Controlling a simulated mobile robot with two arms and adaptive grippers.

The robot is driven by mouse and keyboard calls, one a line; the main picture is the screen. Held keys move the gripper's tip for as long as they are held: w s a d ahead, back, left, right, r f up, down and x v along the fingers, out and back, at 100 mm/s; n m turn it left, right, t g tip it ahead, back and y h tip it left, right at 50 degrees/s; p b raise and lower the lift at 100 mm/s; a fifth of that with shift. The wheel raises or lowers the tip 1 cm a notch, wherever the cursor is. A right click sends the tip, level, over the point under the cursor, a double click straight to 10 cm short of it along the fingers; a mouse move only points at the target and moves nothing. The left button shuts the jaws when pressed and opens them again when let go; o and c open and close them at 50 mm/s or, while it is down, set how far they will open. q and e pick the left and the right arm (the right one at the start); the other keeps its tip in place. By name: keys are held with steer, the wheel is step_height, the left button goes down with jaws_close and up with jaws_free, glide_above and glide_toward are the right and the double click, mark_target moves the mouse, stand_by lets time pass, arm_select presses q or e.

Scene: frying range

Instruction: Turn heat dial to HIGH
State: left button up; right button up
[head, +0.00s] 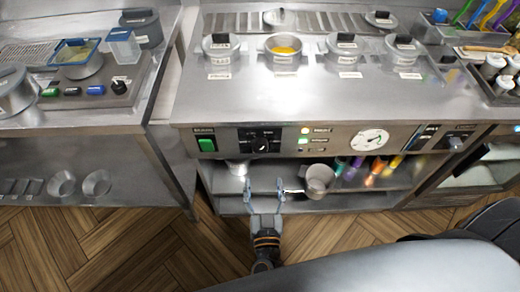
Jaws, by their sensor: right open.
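The heat dial (260,145) is a small dark knob with a light pointer mark, set in a black plate on the front panel (228,143) of the middle range. Its labels are too small to read, so I cannot tell its setting. My right gripper (264,184) is open and empty, with its two fingers spread and pointing away from me. In the picture it lies below the dial, in front of the lower shelf, apart from the dial. My left gripper is not in view.
A green switch (206,144) is left of the dial, and a round gauge (370,140) is to the right. A pan (318,180) and several coloured bottles (377,167) stand on the shelf below. Several lidded pots (220,46) line the range top. Wooden floor (130,240) is open at left.

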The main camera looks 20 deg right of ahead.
glide_toward(260, 151)
steer(key=w, duration=0.2)
steer(key=x, duration=0.6)
steer(key=shift+s+d+r+p, duration=0.1)
steer(key=shift+d+r+p, duration=0.05)
steer(key=shift+d+p, duration=0.15)
steer(key=shift+w+d, duration=0.1)
steer(key=shift+w, duration=0.35)
steer(key=c, duration=1.2)
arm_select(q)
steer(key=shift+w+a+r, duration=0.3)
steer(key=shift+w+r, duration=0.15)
arm_select(e)
steer(key=shift+o, duration=0.2)
